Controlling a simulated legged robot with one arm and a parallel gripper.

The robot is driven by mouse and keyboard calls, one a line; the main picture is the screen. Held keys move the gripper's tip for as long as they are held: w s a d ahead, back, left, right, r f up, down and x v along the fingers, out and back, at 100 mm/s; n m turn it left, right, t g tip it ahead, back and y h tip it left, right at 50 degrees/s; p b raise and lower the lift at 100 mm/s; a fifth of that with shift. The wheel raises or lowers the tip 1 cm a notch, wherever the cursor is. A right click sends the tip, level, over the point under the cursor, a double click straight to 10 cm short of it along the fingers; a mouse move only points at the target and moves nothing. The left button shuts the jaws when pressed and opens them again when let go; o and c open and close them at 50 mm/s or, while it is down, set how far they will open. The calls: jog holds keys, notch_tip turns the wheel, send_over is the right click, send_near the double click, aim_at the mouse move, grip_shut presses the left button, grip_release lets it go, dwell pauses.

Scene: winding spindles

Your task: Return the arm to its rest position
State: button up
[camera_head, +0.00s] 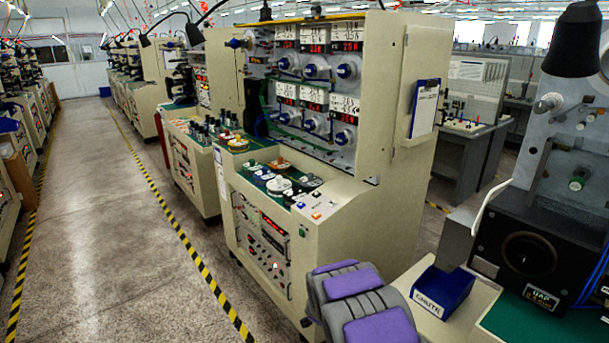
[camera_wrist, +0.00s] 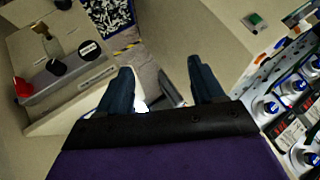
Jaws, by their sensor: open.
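In the wrist view my gripper (camera_wrist: 163,85) is open, with its two dark fingers well apart. No object is held between them; floor and machine edges show through the gap. In the head view my purple and grey arm (camera_head: 360,305) shows at the bottom centre, low in front of the cream winding machine. The fingertips cannot be made out in the head view.
The cream winding machine (camera_head: 395,165) with rows of spindles (camera_head: 317,70) stands close ahead. A blue chute bin (camera_head: 442,290) and a black gap gauge box (camera_head: 530,255) are at right. A striped floor line (camera_head: 185,235) edges the clear aisle (camera_head: 90,230) at left.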

jog(key=s+a+r+n+g+y, duration=0.1)
jog(key=s+r+n+g+y, duration=0.15)
jog(key=s+r, duration=0.7)
jog(key=s+r+n+g+y, duration=0.1)
jog(key=s+r+n+g, duration=0.25)
jog(key=s+r, duration=0.6)
jog(key=s+d+r+n+g, duration=0.1)
jog(key=s+d+n+g, duration=0.1)
jog(key=s, duration=1.5)
jog(key=s+d+r+n+g+h, duration=0.1)
jog(key=s+d+r+n+g, duration=0.1)
jog(key=s, duration=1.5)
jog(key=shift+s+d+r+g, duration=0.15)
jog(key=shift+s+d+g, duration=0.25)
jog(key=shift+d, duration=0.45)
jog(key=shift+o, duration=0.4)
jog(key=shift+w, duration=0.15)
